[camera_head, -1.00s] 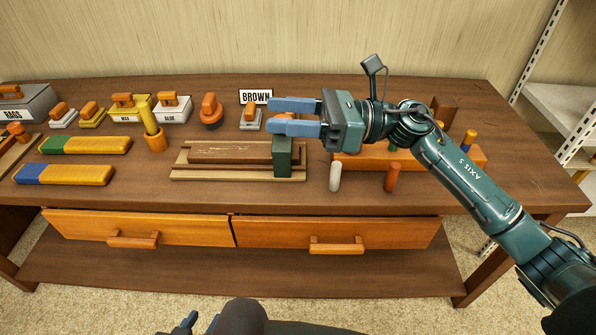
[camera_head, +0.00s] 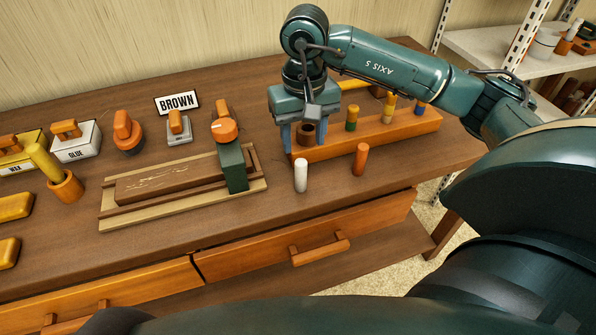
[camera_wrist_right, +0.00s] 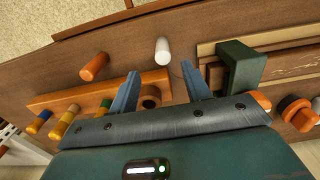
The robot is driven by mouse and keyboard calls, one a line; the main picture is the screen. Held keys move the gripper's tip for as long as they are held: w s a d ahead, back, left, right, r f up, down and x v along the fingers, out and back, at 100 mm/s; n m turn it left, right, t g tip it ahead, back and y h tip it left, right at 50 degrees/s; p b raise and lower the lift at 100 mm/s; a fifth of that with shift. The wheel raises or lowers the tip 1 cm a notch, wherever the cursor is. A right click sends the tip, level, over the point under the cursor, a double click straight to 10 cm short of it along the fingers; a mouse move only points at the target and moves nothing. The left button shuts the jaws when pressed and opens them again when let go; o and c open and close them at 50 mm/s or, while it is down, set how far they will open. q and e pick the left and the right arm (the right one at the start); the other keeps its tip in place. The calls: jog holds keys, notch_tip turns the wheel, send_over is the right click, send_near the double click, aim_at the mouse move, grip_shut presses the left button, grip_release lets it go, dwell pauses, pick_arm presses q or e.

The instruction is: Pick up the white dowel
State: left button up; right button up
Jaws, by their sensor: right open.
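The white dowel (camera_head: 301,175) stands upright on the bench top, in front of the left end of the orange rack. It also shows in the right wrist view (camera_wrist_right: 162,52), just beyond the fingertips and roughly between their lines. My right gripper (camera_head: 304,138) points down at the rack's left end, behind the dowel and apart from it. Its blue fingers are open, and it also shows open in the wrist view (camera_wrist_right: 160,72). A brown hollow cylinder (camera_head: 306,134) appears between the fingers; I cannot tell whether they touch it. My left gripper is not in view.
An orange dowel (camera_head: 360,159) stands right of the white one. The orange rack (camera_head: 396,130) holds several coloured pegs. A green block (camera_head: 234,166) on a wooden fixture (camera_head: 118,222) stands to the left. The bench front near the white dowel is clear.

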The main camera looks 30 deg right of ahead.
aim_at(301, 161)
notch_tip(301, 161, down, 4)
jog(key=shift+a+f, duration=0.1)
jog(key=shift+f, duration=0.1)
jog(key=shift+w+f+p, duration=0.2)
jog(key=shift+f+p, duration=0.3)
jog(key=shift+f, duration=2.05)
grip_shut()
